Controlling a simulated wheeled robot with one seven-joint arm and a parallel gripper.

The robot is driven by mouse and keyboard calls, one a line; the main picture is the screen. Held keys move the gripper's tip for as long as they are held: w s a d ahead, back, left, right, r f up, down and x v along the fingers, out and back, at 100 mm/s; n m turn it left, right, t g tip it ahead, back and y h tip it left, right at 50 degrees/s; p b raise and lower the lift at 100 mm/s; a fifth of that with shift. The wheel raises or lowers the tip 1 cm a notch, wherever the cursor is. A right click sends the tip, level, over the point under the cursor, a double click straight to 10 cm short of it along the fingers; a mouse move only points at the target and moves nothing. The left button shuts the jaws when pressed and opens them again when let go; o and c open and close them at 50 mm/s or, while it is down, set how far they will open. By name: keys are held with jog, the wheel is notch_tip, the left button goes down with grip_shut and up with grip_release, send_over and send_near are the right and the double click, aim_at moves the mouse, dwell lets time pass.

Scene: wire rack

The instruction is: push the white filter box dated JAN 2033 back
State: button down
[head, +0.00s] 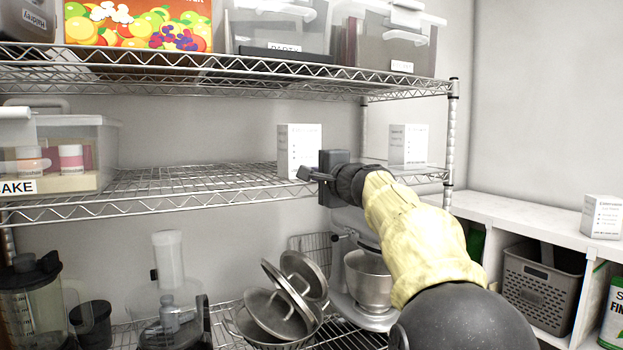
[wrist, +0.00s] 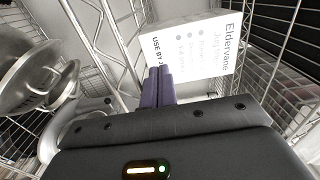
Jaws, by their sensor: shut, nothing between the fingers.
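Two white boxes with small print stand upright on the middle wire shelf in the head view: a left one (head: 299,146) and a right one (head: 415,144). A third white box (head: 603,216) stands on the white side unit at the right. No date is legible on any of them. My gripper (head: 304,173) is shut and empty, its fingers at the lower front of the left box. In the wrist view, the shut fingertips (wrist: 158,72) are at the edge of a white box (wrist: 195,45) marked "Eldervane" and "USE BY"; the date is hidden. I cannot tell whether they touch.
The wire shelf (head: 190,183) has free room left of the left box, up to a clear bin (head: 75,150) labelled CAKE. The upper shelf (head: 180,72) runs above. Metal pots (head: 275,310) and a stand mixer (head: 365,275) stand below. A rack post (head: 450,130) is at the right.

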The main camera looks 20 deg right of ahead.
jog(key=s+b, duration=0.5)
jog(key=s, duration=0.7)
jog(key=shift+d, duration=0.2)
jog(key=w+a+f+n+g, duration=0.1)
jog(key=a+f+n+g, duration=0.25)
jog(key=f, duration=1.05)
jog(key=w+a+f+n+g, duration=0.15)
jog(key=a+f+g, duration=0.25)
jog(key=f, duration=1)
jog(key=s+a+f+n+g, duration=0.2)
jog(key=s+a+f+n, duration=0.1)
jog(key=s+f, duration=0.3)
jog(key=s+a+f+n+g, duration=0.3)
jog(key=s+f, duration=0.4)
jog(key=f, duration=0.4)
jog(key=s+a+f+n+g, duration=0.3)
jog(key=s+f+n, duration=0.3)
jog(key=f, duration=0.3)
jog(key=shift+s+a+f+n+h, duration=0.15)
jog(key=shift+s+a+n+h, duration=0.15)
jog(key=shift+s+a, duration=0.35)
jog(key=c, duration=2.1)
grip_release()
jog(key=shift+w+a, duration=0.1)
